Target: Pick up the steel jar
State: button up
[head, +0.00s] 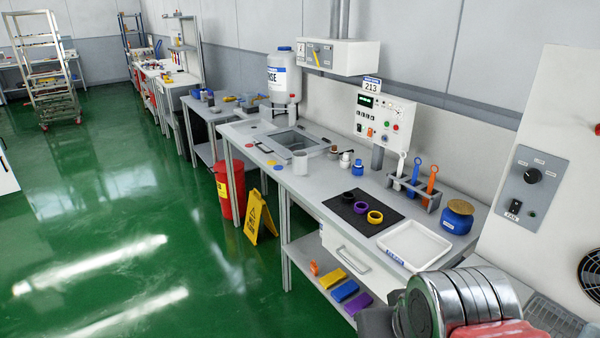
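A plain grey cylinder (300,162) stands upright on the long workbench beside the sink. A smaller greyish jar (333,152) stands a little to its right, near the back of the bench. Both are small in the picture, and I cannot tell for sure which is the steel jar. Part of my arm shows large at the bottom right, in front of the bench. My gripper is not in view.
A sink (293,141) lies behind the grey cylinder. A yellow floor sign (259,220) and red bin (228,190) stand left. Green floor is open.

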aim_at(299, 165)
jog(key=u, duration=0.45)
jog(key=i, duration=0.55)
jog(key=u, duration=0.8)
jog(key=i, duration=2.1)
jog(key=z, duration=0.95)
jog(key=i, duration=0.65)
jog(key=z, duration=0.55)
